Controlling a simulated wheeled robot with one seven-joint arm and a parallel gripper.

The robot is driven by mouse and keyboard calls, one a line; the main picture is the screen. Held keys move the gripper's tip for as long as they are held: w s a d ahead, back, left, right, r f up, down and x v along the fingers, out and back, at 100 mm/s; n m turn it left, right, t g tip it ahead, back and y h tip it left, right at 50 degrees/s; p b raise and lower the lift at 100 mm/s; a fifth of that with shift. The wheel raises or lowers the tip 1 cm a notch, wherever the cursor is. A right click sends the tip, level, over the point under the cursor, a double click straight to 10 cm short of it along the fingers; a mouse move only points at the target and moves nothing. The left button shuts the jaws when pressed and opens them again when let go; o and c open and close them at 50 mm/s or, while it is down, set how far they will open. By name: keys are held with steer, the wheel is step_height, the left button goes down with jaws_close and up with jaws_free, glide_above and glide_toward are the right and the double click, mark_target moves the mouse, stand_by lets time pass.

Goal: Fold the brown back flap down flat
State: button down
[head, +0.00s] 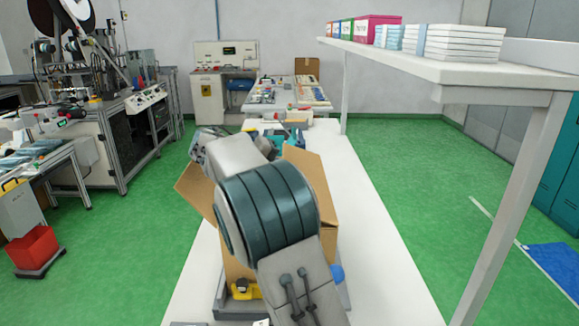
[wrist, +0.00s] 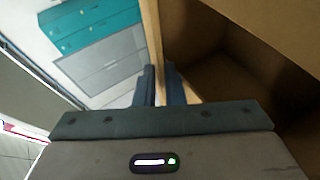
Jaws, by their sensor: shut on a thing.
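The brown cardboard box (head: 235,268) stands on the white table, largely hidden behind my arm in the head view. Its left flap (head: 194,190) leans outward, and a brown panel (head: 312,172) rises at the right. In the wrist view, the upright edge of the brown back flap (wrist: 152,32) runs between the two dark fingers of my gripper (wrist: 160,84), which is shut on it. The open box interior (wrist: 225,72) is to the right of the flap. In the head view my arm hides the fingers and the back flap.
The white table (head: 375,255) is bare to the right of the box. A shelf (head: 430,68) with books and boxes stands over the right side. A yellow item (head: 245,290) lies at the box's front. Another bench with parts (head: 285,95) is behind.

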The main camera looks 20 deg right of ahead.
steer(key=shift+a+f, duration=0.2)
steer(key=shift+f, duration=0.75)
steer(key=c, duration=1.6)
jaws_free()
steer(key=shift+o, duration=0.2)
steer(key=shift+a+r, duration=0.1)
steer(key=shift+r, duration=0.05)
steer(key=v, duration=0.7)
steer(key=shift+a, duration=0.1)
steer(key=shift+c, duration=0.3)
